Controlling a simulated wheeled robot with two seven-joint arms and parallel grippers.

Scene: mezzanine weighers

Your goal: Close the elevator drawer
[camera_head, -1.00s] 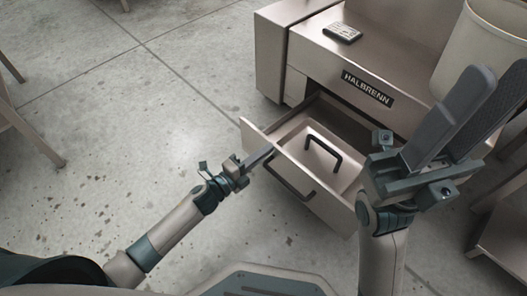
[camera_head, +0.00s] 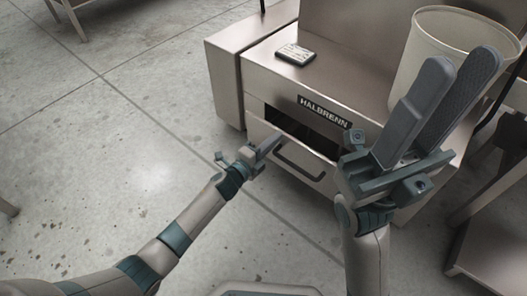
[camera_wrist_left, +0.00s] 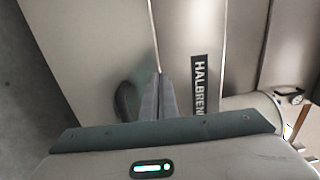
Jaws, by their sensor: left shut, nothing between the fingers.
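The drawer (camera_head: 265,134) is in the grey metal cabinet under the HALBRENN label (camera_head: 324,111). It stands slightly out, with a dark gap above its front. Its dark bar handle (camera_head: 299,163) is on the front. My left gripper (camera_head: 275,142) is shut and empty, its tips at the top of the drawer front; I cannot tell if they touch. In the left wrist view its shut fingers (camera_wrist_left: 159,98) point at the cabinet, beside a dark curved handle (camera_wrist_left: 126,102). My right gripper (camera_head: 460,70) is open and empty, raised at the right, hiding the drawer's right end.
A small dark-and-light device (camera_head: 295,54) lies on the cabinet ledge. A large cream bin (camera_head: 455,35) stands at the right, partly behind my right gripper. A brown metal table (camera_head: 495,225) is at the lower right. The concrete floor at the left is mostly clear.

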